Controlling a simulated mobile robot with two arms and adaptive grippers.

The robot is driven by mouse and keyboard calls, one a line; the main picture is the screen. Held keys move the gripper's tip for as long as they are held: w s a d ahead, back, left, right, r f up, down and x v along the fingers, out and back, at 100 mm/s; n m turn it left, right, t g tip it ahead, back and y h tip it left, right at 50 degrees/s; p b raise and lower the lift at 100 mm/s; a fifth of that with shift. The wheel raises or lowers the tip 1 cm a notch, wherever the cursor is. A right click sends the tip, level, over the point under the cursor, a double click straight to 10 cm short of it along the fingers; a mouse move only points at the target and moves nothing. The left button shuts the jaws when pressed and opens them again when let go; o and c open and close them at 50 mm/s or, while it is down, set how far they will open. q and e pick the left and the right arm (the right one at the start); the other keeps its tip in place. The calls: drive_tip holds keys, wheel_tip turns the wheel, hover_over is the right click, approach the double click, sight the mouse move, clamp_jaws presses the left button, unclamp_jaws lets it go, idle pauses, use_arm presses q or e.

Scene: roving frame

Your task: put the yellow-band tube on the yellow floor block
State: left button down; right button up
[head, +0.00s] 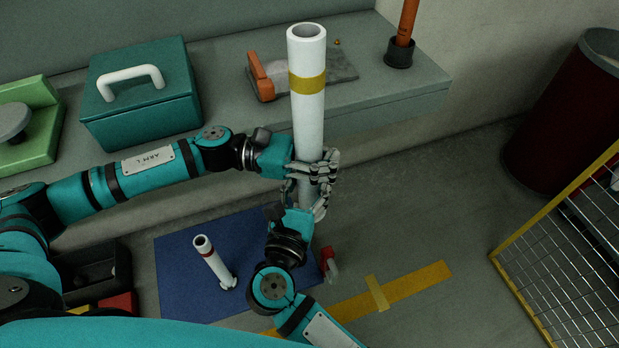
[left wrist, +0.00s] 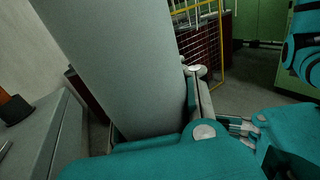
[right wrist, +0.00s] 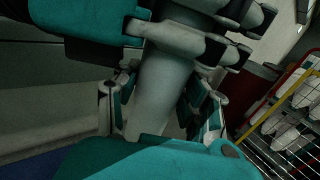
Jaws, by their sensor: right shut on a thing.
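The yellow-band tube (head: 308,120), long and white, is held nearly upright in front of the bench. It fills much of the left wrist view (left wrist: 115,60) and the right wrist view (right wrist: 160,95). My right gripper (head: 308,199) is shut on its lower part. My left gripper (head: 318,170) is just above, its fingers around the tube; whether they grip it is unclear. A yellow floor strip (head: 420,281) with a short crosspiece (head: 376,293) lies at the lower right. I cannot make out a clear yellow block; my arms hide part of the floor.
A red-band tube (head: 213,262) stands tilted on the blue mat (head: 180,285). A teal box (head: 140,95) and orange-handled tool (head: 261,76) sit on the bench (head: 225,65). A yellow-framed mesh rack (head: 570,250) and dark red bin (head: 565,115) stand right. Floor between is clear.

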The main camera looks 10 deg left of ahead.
drive_tip(key=c, duration=0.5)
use_arm(q)
drive_tip(key=c, duration=1.2)
unclamp_jaws()
use_arm(e)
clamp_jaws()
